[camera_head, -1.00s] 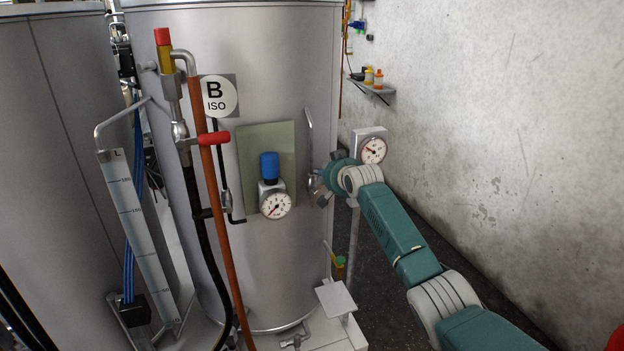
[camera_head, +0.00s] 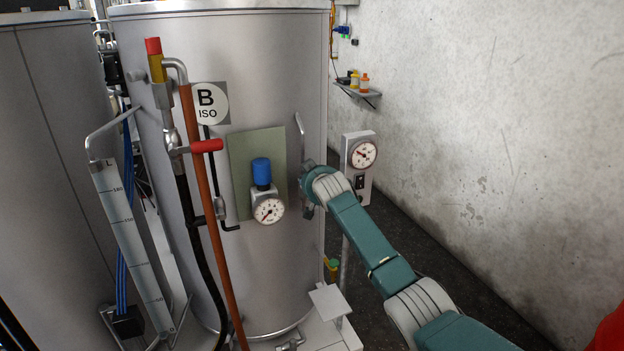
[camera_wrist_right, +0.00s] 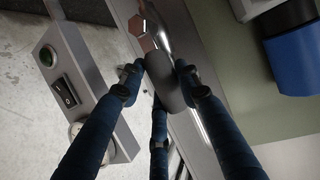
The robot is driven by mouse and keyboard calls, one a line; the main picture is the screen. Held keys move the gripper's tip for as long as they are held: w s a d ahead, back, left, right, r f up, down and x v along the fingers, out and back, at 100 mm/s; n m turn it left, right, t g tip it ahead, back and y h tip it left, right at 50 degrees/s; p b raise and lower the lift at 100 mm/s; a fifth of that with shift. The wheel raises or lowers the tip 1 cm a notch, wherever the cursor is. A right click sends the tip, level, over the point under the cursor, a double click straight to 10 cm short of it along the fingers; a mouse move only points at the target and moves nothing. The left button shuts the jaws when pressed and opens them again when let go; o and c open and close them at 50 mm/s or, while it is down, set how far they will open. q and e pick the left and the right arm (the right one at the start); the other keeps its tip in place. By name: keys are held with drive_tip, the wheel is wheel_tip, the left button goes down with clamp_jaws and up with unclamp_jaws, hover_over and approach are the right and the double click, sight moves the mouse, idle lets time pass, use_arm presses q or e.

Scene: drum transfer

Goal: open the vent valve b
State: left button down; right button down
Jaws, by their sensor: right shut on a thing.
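The tall grey drum (camera_head: 245,70) carries a round "B ISO" sign (camera_head: 210,103). My right gripper (camera_head: 307,192) is at the drum's right side, just below a bent metal pipe (camera_head: 300,130). In the right wrist view its blue fingers (camera_wrist_right: 158,82) close around a dark grey rounded knob (camera_wrist_right: 166,78). The knob sits beside a shiny pipe (camera_wrist_right: 160,30) and a copper-coloured hex nut (camera_wrist_right: 139,31). No label on the knob is visible, so I cannot tell from a mark that it is vent valve b. My wrist hides it in the head view. My left gripper is not in view.
A gauge with a blue cap (camera_head: 261,170) is left of my gripper. A red-handled valve (camera_head: 206,146) is on the orange pipe (camera_head: 208,200). A gauge box (camera_head: 358,165) stands close on the right, before the concrete wall (camera_head: 500,130).

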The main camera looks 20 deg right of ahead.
drive_tip(key=shift+a, duration=0.1)
drive_tip(key=c, duration=1.2)
unclamp_jaws()
drive_tip(key=shift+f, duration=0.1)
drive_tip(key=v, duration=1.2)
